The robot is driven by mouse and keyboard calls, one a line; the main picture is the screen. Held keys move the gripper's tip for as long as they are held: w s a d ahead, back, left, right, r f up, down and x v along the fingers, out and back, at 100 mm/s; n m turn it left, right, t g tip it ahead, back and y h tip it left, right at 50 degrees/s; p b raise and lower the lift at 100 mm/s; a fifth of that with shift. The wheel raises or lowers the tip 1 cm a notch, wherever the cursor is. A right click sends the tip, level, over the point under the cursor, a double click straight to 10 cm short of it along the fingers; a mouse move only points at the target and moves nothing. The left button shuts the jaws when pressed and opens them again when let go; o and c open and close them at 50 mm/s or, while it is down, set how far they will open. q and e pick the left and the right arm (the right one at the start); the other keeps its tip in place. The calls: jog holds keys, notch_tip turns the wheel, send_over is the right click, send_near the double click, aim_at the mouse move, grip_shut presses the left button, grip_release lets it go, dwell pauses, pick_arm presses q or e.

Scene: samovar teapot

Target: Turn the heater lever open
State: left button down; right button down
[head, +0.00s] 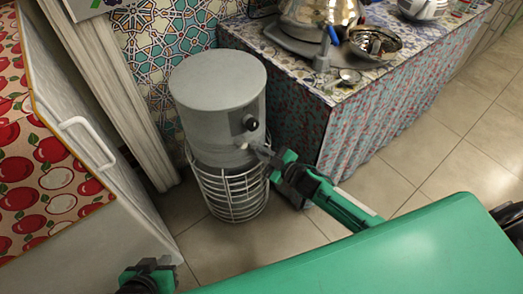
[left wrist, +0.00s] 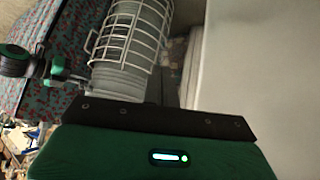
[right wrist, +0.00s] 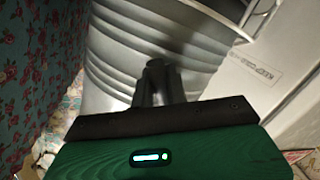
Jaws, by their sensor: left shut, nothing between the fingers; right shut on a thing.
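The heater (head: 216,105) is a grey cylinder with a white wire guard (head: 232,190) around its lower part and a dark round knob (head: 250,122) on its side. The small pale heater lever (head: 244,146) is below the knob. My right gripper (head: 261,151) reaches it from the right and is shut on it; the fingers hide most of the lever. In the right wrist view the closed fingers (right wrist: 157,75) are against the heater's ribbed body. The guard also shows in the left wrist view (left wrist: 130,40). My left gripper (head: 150,270) is low at the left, shut, empty and apart from the heater.
A white cabinet (head: 110,190) with a handle and an apple-patterned top (head: 40,170) stands left of the heater. A cloth-covered table (head: 370,110) with a metal samovar (head: 320,15) and bowls (head: 375,42) stands right. Tiled floor (head: 450,160) is open at the right.

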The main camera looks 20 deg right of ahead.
aim_at(259, 140)
pick_arm(q)
jog(key=s+a+r+g+y+p, duration=0.2)
jog(key=s+a+g, duration=0.1)
jog(key=s+a, duration=0.15)
pick_arm(e)
jog(key=n, duration=0.1)
jog(key=r+n, duration=0.1)
jog(key=n, duration=0.1)
jog(key=shift+w+d+h, duration=0.1)
jog(key=shift+d+h, duration=0.25)
jog(key=shift+h, duration=0.05)
jog(key=n, duration=0.1)
jog(key=n+p, duration=0.1)
jog(key=r+n+h+p, duration=0.1)
jog(key=shift+w+d+n, duration=0.1)
jog(key=shift+d+n, duration=0.2)
pick_arm(q)
notch_tip(259, 140, down, 7)
jog(key=w+g+p, duration=0.1)
jog(key=w, duration=0.1)
jog(key=shift+n, duration=0.3)
pick_arm(e)
jog(key=shift+d+r+n+h, duration=0.1)
jog(key=shift+r+n+h, duration=0.15)
jog(key=shift+n, duration=0.5)
jog(key=shift+r+n+h, duration=0.1)
jog(key=shift+n+h, duration=0.15)
jog(key=shift+n, duration=0.5)
pick_arm(q)
jog(key=shift+f, duration=0.1)
